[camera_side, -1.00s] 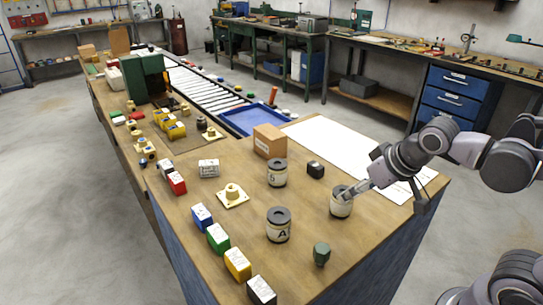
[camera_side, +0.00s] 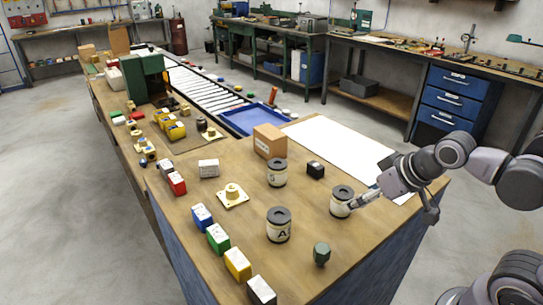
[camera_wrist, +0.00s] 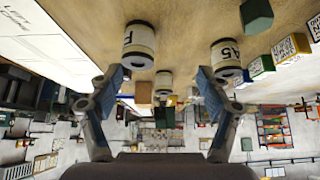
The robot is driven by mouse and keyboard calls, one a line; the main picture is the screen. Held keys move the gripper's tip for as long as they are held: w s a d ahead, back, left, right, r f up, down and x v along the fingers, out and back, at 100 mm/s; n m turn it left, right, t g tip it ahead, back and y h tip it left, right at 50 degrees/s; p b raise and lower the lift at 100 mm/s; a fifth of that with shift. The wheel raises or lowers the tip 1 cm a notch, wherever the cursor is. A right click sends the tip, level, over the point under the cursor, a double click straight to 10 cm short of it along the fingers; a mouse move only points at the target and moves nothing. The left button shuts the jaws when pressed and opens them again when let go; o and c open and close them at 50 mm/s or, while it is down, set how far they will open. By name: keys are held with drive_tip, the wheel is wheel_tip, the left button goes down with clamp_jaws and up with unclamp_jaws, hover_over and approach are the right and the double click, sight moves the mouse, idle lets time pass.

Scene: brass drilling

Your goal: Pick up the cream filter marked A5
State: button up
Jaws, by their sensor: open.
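The cream filter marked A5 (camera_wrist: 226,55) has a dark top and stands right of my right finger in the wrist view, which is upside down. In the side view it is the front filter (camera_side: 278,228), with an A showing. A second cream filter, with an F showing (camera_wrist: 140,42), stands nearest my gripper; it is the right one (camera_side: 341,203) in the side view. A third cream filter (camera_side: 277,176) stands farther back. My gripper (camera_side: 364,200) is open and empty, beside the right filter; I cannot tell whether they touch. The wrist view shows its fingers spread (camera_wrist: 160,80).
A small black block (camera_side: 315,170) and a cardboard box (camera_side: 269,141) stand behind the filters. A dark green piece (camera_side: 321,253) stands at the front. Several coloured boxes (camera_side: 217,238) line the left edge. A white sheet (camera_side: 345,150) lies at the back right.

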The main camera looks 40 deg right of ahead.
wheel_tip(320, 180, up, 4)
drive_tip(key=n+g, duration=0.7)
drive_tip(key=n, duration=1.1)
hover_over(279, 215)
drive_tip(key=shift+f, duration=5.15)
drive_tip(key=c, duration=1.3)
